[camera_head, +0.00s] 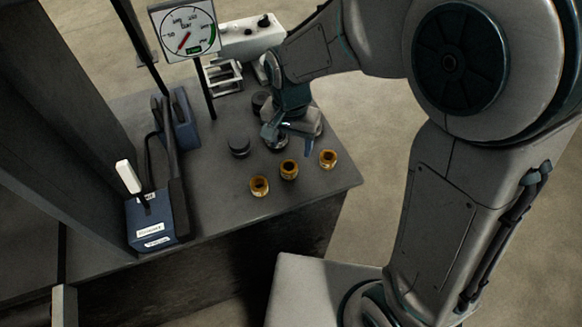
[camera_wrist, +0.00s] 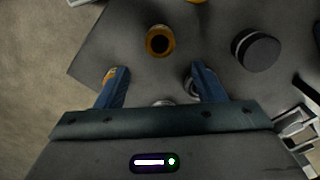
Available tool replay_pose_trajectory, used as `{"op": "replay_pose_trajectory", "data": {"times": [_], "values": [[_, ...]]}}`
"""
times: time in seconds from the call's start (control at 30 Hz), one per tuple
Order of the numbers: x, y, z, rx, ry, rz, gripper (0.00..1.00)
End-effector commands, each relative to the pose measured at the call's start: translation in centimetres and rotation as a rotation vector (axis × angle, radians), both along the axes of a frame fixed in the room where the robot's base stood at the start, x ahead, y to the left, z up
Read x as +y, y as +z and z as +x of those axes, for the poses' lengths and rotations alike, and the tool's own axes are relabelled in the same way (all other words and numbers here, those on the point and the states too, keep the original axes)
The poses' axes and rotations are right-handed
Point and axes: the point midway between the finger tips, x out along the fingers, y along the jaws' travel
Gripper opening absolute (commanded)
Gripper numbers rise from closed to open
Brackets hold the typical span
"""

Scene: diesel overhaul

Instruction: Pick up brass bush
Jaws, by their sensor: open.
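Three brass bushes stand upright in a row on the dark bench top: a left one (camera_head: 259,187), a middle one (camera_head: 289,170) and a right one (camera_head: 328,159). My gripper (camera_head: 290,140) is open and empty above the bench, just behind the row. In the wrist view, the middle bush (camera_wrist: 160,41) stands ahead of the gap between my fingers (camera_wrist: 159,72), apart from both. The right bush (camera_wrist: 110,74) is partly hidden by the left finger. Only an edge of the left bush (camera_wrist: 197,1) shows at the top.
A black round part (camera_head: 238,147) sits left of my gripper, and also shows in the wrist view (camera_wrist: 257,50). Another dark part (camera_head: 260,102) stands behind. Metal parts lie partly hidden below my gripper. A dial gauge (camera_head: 186,30) and a blue-based device (camera_head: 150,221) stand left.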

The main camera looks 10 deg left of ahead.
Motion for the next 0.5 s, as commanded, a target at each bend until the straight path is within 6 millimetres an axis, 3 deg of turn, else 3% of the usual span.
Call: {"op": "replay_pose_trajectory", "data": {"times": [0.1, 0.33, 0.5], "values": [[0.0, -1.7, 0.0, 0.001, 0.000, -0.001, 0.63], [0.1, -3.3, -0.3, 0.002, 0.002, -0.001, 0.63], [0.3, -5.9, -0.9, 0.002, 0.001, -0.002, 0.63]]}}
